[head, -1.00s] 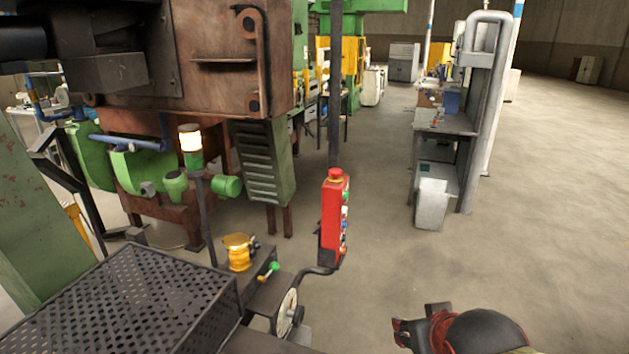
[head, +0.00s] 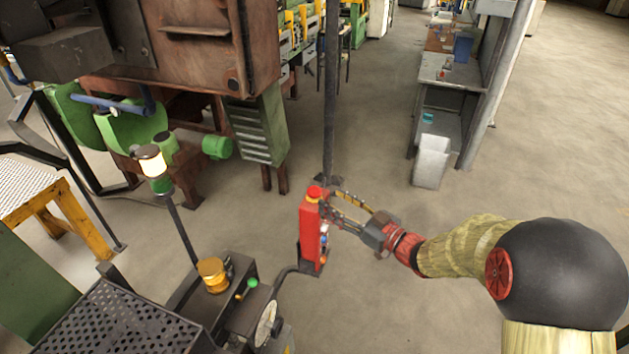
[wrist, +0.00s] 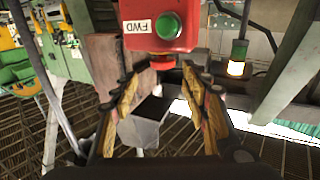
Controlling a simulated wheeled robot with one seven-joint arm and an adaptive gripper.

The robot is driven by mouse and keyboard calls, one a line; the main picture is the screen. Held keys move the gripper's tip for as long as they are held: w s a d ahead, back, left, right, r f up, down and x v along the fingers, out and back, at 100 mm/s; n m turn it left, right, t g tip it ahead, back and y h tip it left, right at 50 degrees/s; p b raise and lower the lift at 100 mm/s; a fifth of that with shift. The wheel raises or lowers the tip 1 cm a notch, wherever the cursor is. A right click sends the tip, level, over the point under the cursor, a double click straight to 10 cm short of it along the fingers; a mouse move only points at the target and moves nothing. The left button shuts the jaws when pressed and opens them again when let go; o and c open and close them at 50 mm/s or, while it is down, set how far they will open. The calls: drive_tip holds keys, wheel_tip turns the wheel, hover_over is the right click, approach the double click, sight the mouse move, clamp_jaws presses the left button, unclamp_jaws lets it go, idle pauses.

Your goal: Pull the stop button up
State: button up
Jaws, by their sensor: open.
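The stop button (head: 315,192) is a red knob on a yellow collar, on top of the upright red control box (head: 309,237). My gripper (head: 334,209) is at the right of the box's top, pointing left toward the button. In the wrist view the picture is upside down, and the red button (wrist: 162,62) shows below the box (wrist: 186,38), in line with the gap between my open fingers (wrist: 160,85). The fingers look empty. I cannot tell whether the tips reach around the button or stop short of it.
A green button (wrist: 168,25) labelled FWD is on the box face near my fingers. A dark pole (head: 330,100) rises behind the box. A signal lamp (head: 152,160) and perforated plate (head: 120,325) are at left. Open floor (head: 390,170) lies to the right.

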sight(319, 193)
drive_tip(key=shift+w+a, duration=0.25)
drive_tip(key=shift+a, duration=0.3)
drive_tip(key=x, duration=0.6)
drive_tip(key=shift+w+a+p, duration=0.2)
drive_tip(key=shift+a+p, duration=0.05)
drive_tip(key=shift+p, duration=0.1)
drive_tip(key=c, duration=0.3)
clamp_jaws()
